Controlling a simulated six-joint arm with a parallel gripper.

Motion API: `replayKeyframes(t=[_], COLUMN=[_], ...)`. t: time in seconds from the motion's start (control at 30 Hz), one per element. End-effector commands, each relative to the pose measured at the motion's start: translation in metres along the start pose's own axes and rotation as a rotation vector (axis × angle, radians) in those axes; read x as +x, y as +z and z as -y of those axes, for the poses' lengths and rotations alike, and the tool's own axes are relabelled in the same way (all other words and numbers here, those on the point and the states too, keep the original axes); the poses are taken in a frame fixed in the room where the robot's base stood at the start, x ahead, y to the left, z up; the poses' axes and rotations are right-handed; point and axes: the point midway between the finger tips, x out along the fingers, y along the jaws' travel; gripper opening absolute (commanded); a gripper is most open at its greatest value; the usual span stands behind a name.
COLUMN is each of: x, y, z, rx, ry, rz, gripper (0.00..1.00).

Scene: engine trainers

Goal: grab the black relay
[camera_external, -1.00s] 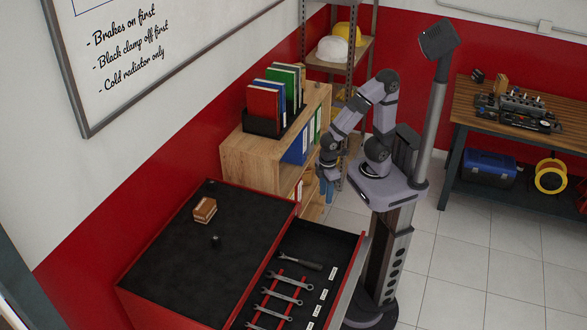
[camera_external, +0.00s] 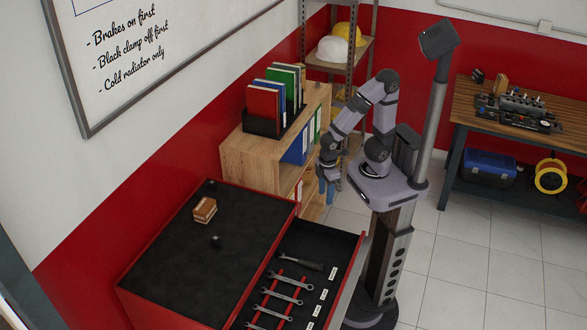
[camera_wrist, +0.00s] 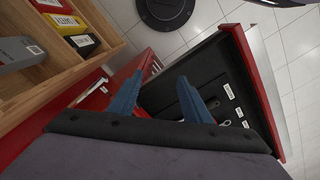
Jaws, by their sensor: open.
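A small black object (camera_external: 216,241), which may be the black relay, sits on the dark top of the red tool cabinet (camera_external: 165,262). It is too small to make out in detail. My gripper (camera_external: 327,188) hangs beside the wooden shelf unit, to the right of and well apart from the black object. Its blue fingers (camera_wrist: 160,76) are spread apart in the wrist view, with nothing between them. The wrist view does not show the small black object.
A brown block-like item (camera_external: 204,210) lies near the black object. An open drawer (camera_external: 318,248) with wrenches and a hammer juts out from the cabinet. A wooden shelf unit (camera_external: 245,160) with binders stands behind. A workbench (camera_external: 560,110) holds engine parts at right.

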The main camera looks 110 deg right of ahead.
Motion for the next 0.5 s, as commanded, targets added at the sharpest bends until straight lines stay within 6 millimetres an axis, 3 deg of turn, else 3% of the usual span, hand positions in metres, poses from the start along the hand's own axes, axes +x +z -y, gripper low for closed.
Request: replayKeyframes(t=[0.23,0.33,0.43,0.5], x=[0.0,0.003,0.008,0.013], y=[-0.001,-0.01,-0.036,-0.067], z=[0.0,0.001,0.001,-0.001], rx=[0.001,0.009,0.032,0.059], ry=[-0.001,-0.008,-0.024,-0.039], rz=[-0.001,-0.021,-0.08,-0.151], gripper=[0.44,0.44,0.44,0.44])
